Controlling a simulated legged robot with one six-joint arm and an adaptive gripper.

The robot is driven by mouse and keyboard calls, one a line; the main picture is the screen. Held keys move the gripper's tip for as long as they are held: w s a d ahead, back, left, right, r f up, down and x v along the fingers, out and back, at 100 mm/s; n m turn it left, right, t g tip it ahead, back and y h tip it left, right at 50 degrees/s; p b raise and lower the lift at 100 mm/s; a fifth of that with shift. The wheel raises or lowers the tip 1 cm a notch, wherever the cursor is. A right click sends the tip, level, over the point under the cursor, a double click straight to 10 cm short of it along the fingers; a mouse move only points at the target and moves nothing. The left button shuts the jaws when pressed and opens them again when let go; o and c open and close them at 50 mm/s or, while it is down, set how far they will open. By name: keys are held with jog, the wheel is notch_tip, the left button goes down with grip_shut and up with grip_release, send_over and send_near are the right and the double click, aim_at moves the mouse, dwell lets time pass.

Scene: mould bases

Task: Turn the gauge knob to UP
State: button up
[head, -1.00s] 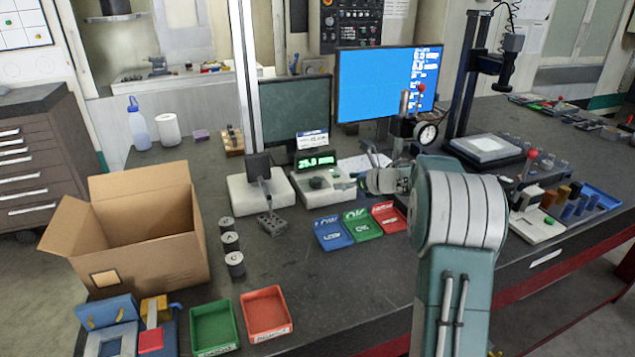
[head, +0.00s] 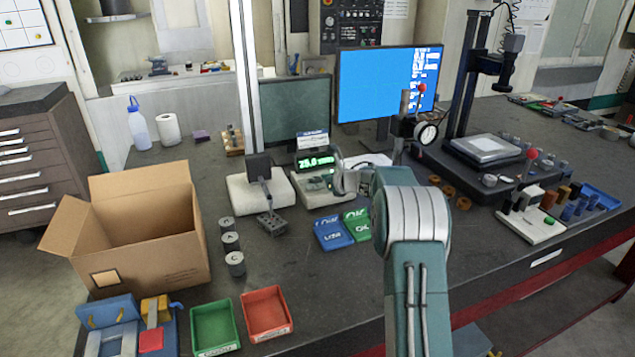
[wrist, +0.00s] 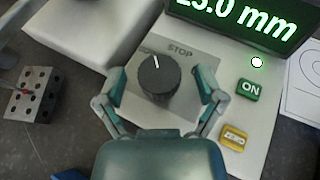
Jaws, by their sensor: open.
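The gauge is a pale box (head: 312,198) with a green-lit display (head: 317,162) at mid-table in the head view. Its round black knob (wrist: 159,80) shows clearly in the wrist view, with a white mark pointing up and slightly left. The word STOP (wrist: 180,51) is printed beyond the knob, right of the mark. No UP label is readable. My gripper (wrist: 160,76) is open, with one finger on each side of the knob and gaps visible between. In the head view my gripper (head: 338,178) is over the gauge's right part.
A green ON button (wrist: 248,89) and a yellow ZERO button (wrist: 233,138) lie right of the knob. A grey block with holes (wrist: 30,93) is at left. Blue (head: 333,234) and green (head: 357,224) trays sit in front of the gauge.

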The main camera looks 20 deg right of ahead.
jog(key=c, duration=1.1)
jog(key=shift+c, duration=0.2)
jog(key=shift+h, duration=0.3)
jog(key=shift+s+a+m+t+h, duration=0.15)
jog(key=shift+m+t+h, duration=0.55)
jog(key=shift+m+h, duration=1.6)
jog(key=shift+a+m+h, duration=0.1)
jog(key=shift+m+h, duration=0.8)
jog(key=shift+h, duration=0.2)
